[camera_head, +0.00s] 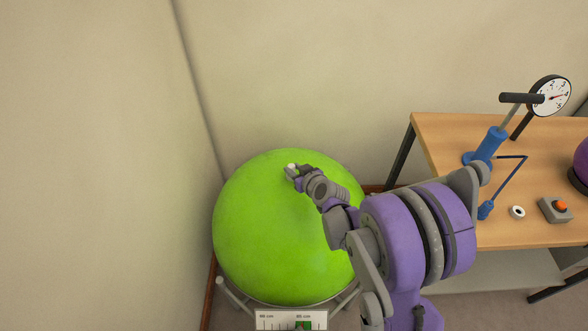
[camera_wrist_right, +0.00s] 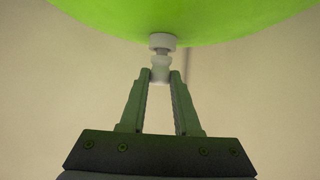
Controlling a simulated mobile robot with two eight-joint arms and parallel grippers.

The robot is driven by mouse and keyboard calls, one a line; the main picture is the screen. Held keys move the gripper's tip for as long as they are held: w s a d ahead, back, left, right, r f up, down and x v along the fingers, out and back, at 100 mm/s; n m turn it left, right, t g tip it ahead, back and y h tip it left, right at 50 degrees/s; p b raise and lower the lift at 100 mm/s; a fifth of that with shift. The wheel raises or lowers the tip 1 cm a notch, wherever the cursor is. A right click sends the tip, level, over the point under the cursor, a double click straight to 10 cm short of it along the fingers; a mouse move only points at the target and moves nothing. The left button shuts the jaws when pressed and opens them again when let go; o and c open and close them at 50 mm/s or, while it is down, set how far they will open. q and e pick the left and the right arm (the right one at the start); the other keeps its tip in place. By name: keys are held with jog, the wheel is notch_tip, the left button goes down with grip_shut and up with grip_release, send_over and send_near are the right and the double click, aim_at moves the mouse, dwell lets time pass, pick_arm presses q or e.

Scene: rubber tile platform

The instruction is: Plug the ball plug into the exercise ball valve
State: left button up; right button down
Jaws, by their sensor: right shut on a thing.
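The large green exercise ball (camera_head: 265,230) stands on a low frame in the corner. It fills the top of the right wrist view (camera_wrist_right: 120,12). A pale round valve (camera_wrist_right: 162,41) sits on the ball's surface there. My right gripper (camera_head: 291,173) is at the upper part of the ball. In the wrist view its two fingers (camera_wrist_right: 160,78) are closed on the small white ball plug (camera_wrist_right: 160,62). The plug is in line with the valve and looks very close to it or against it; I cannot tell how far it is inserted. My left gripper is out of view.
A wooden table (camera_head: 450,150) at the right holds a blue hand pump (camera_head: 487,145) with a dial gauge (camera_head: 551,96), a white ring (camera_head: 517,212) and a grey box with an orange button (camera_head: 558,208). A scale sign (camera_head: 290,319) stands before the ball. Walls lie behind and left.

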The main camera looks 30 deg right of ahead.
jog(key=shift+f, duration=0.45)
dwell(1.5)
jog(key=c, duration=0.5)
grip_release()
jog(key=shift+c, duration=0.2)
jog(key=shift+p+v, duration=1.15)
jog(key=shift+v, duration=1.9)
jog(key=shift+a, duration=0.1)
